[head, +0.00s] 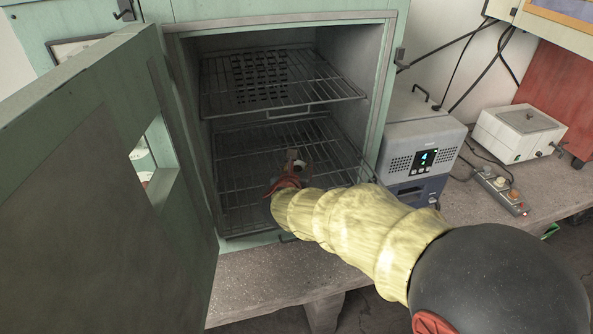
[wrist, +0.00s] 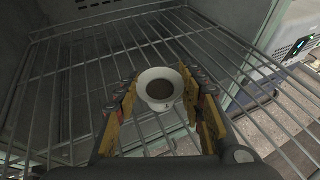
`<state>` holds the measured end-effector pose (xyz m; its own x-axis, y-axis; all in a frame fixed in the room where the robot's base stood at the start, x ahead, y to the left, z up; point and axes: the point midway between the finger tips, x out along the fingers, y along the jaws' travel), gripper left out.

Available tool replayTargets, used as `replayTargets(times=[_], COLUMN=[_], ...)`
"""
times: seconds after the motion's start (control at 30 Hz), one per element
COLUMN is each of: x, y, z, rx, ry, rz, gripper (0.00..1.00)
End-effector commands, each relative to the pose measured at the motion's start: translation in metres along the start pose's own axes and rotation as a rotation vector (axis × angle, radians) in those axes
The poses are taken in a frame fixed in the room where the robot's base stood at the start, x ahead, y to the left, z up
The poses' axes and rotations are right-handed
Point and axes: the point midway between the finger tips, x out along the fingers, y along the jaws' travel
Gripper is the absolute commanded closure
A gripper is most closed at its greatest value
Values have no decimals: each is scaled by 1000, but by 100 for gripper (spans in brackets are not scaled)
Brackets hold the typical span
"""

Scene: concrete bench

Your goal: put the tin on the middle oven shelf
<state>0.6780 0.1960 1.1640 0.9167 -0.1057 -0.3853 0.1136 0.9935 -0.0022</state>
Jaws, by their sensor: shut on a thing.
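The tin (wrist: 160,76) is a small round white-rimmed dish with a dark inside, upright between the yellow pads of my gripper (wrist: 160,95) in the wrist view. My gripper is shut on it. In the head view my gripper (head: 290,170) reaches into the open oven (head: 180,60), below the upper wire shelf (head: 340,90) and over a lower wire shelf (head: 240,165). My arm hides much of the tin there. Bars of a wire shelf (wrist: 70,75) spread around and beneath the tin in the wrist view. I cannot tell whether the tin touches them.
The oven door (head: 85,170) stands wide open on the left. The oven's right wall is close to my arm. A grey-blue device with a display (head: 420,155), a white box (head: 518,132) and a power strip (head: 500,190) are on the bench (head: 270,285) at right.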

Motion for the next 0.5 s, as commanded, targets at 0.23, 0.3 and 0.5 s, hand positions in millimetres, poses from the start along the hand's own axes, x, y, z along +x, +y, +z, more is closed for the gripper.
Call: replayTargets(times=[0.23,0.3,0.5], x=[1,1,2], y=[0,0,0], z=[-2,-3,-6], rx=[1,1,1], ry=[-2,-2,-2], rz=[1,1,0], gripper=[85,85,60])
